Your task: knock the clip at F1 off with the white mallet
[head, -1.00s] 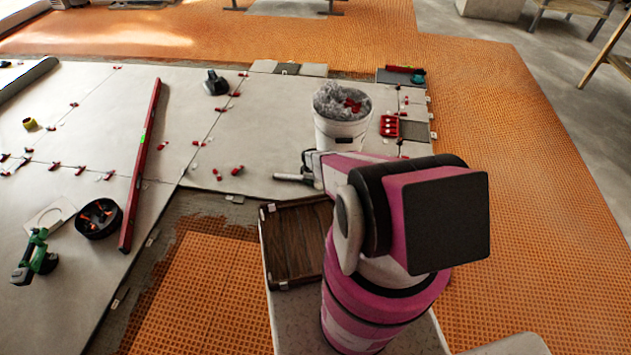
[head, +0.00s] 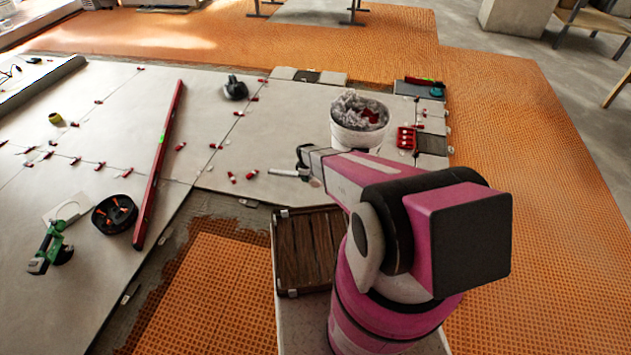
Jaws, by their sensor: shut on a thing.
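My gripper (head: 306,163) is at the end of my pink and white arm, low over the grey tiles left of the bucket, mostly hidden by the wrist. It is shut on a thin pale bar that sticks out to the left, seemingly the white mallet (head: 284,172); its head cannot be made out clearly. Several red clips stand along the tile joints. Two red clips (head: 232,177) (head: 252,174) are close left of the mallet, apart from it. More red clips (head: 215,146) sit farther along the joint. No label shows which clip the task names.
A white bucket of rubble (head: 358,135) stands right of my gripper, with a red tray (head: 406,138) beyond. A long red level (head: 160,165), a black bowl (head: 115,214) and a green tool (head: 48,245) lie at left.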

